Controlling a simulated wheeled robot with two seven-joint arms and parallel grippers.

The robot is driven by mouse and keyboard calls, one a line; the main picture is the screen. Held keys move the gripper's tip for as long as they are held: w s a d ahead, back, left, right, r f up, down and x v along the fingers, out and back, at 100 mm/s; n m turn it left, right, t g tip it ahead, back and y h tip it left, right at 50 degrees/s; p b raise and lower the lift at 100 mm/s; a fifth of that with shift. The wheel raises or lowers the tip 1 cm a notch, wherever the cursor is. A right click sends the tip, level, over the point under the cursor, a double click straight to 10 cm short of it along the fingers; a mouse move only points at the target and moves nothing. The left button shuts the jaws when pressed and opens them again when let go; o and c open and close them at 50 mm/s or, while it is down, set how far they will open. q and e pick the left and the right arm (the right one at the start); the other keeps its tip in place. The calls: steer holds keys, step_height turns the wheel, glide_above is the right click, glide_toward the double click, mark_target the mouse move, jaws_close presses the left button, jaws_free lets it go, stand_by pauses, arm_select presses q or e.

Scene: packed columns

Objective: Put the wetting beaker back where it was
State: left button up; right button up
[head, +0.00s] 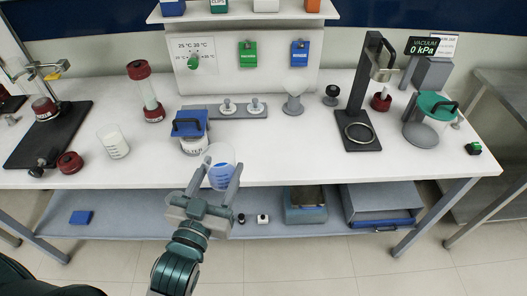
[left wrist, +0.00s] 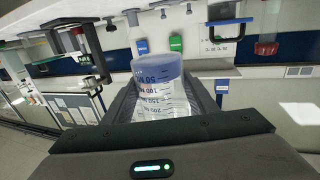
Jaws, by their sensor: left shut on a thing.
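My left gripper (head: 214,186) is shut on a clear beaker (head: 220,163) with blue liquid in it. It holds the beaker at the front edge of the white bench, near the middle left; whether the base touches the bench I cannot tell. A second beaker (head: 113,143), whitish with markings, stands on the bench to the left. My right gripper is not in view.
A blue-lidded jar (head: 190,133) stands just behind and left of the held beaker. A grey plate (head: 225,113) with two small fittings and a funnel (head: 293,105) lie further back. A black stand (head: 362,125) is to the right. The bench front between is clear.

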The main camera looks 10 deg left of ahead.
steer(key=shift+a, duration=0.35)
arm_select(q)
steer(key=shift+w+d, duration=0.1)
steer(key=shift+w, duration=0.25)
steer(key=w+d, duration=0.4)
steer(key=w, duration=0.4)
steer(key=shift+w+d+f+b, duration=0.15)
steer(key=shift+w+f+b, duration=0.2)
steer(key=shift+w, duration=0.05)
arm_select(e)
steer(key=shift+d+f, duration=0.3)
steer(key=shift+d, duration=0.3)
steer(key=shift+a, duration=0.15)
